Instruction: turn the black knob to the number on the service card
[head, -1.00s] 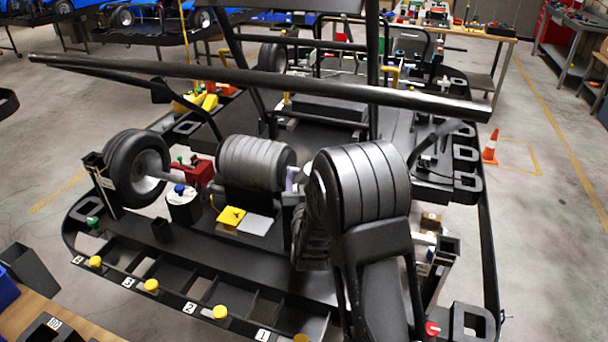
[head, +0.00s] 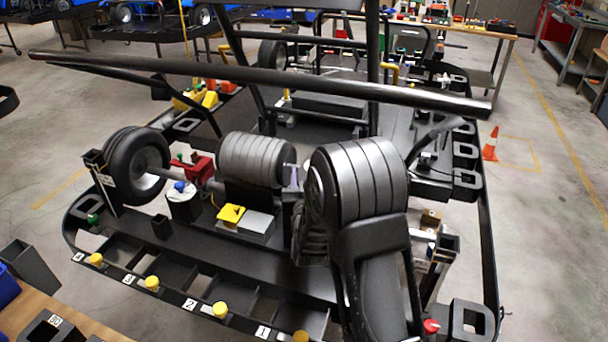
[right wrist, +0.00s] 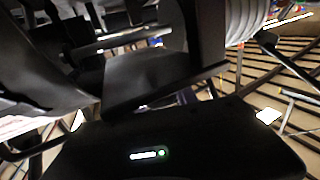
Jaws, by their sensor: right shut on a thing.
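My right arm (head: 383,290) rises from the bottom beside the ribbed tyre at the right of the kart. My right gripper (head: 311,240) is at its dark far end, between that tyre and the grey finned cylinder. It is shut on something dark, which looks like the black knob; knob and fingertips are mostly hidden. In the right wrist view a dark housing with a lit green dot (right wrist: 162,153) fills the bottom. I cannot read a dial or pick out the service card. A yellow piece (head: 231,214) and a grey plate (head: 258,222) lie left of the gripper. My left gripper is not in view.
A long black bar (head: 250,78) crosses above the kart. The tyre (head: 365,175) stands close to my arm. A front rail (head: 175,297) carries numbered labels and yellow knobs. An orange cone (head: 490,145) stands on open floor.

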